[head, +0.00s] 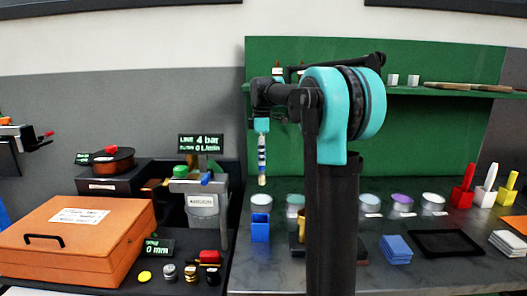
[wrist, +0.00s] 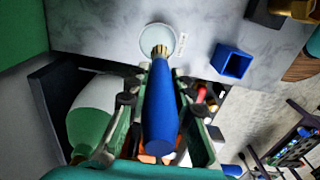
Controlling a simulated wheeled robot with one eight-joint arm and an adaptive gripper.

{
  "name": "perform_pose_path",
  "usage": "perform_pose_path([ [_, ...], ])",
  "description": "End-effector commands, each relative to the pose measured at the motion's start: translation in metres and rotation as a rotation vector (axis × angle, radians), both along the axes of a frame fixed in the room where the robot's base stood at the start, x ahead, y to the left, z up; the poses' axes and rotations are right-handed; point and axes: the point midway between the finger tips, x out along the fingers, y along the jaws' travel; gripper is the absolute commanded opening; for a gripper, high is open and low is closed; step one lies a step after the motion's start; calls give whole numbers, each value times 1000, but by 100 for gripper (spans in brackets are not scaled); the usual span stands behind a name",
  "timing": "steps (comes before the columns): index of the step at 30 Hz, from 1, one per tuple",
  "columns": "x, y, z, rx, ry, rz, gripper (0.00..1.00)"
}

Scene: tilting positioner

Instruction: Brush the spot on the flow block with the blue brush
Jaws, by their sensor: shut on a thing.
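My gripper (wrist: 160,115) is shut on the blue brush (wrist: 160,106), whose pale bristles point away from the gripper. In the head view my gripper (head: 262,126) is high over the bench, and the brush (head: 262,160) hangs bristles down, clear of the bench. In the wrist view the bristles overlap a round pale-topped pot (wrist: 158,42); I cannot tell whether they touch it. A gold block (head: 302,228) on a dark base is partly hidden behind my arm and may be the flow block. Its spot is not visible.
An empty-looking blue holder (head: 261,228) stands in front of the pale pot (head: 261,200).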

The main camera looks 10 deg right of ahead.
Motion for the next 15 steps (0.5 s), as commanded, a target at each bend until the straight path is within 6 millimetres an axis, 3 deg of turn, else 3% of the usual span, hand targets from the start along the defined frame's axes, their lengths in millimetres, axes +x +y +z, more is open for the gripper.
perform_pose_path([
  [15, 3, 0, -41, 0, 0, -7, 0],
])
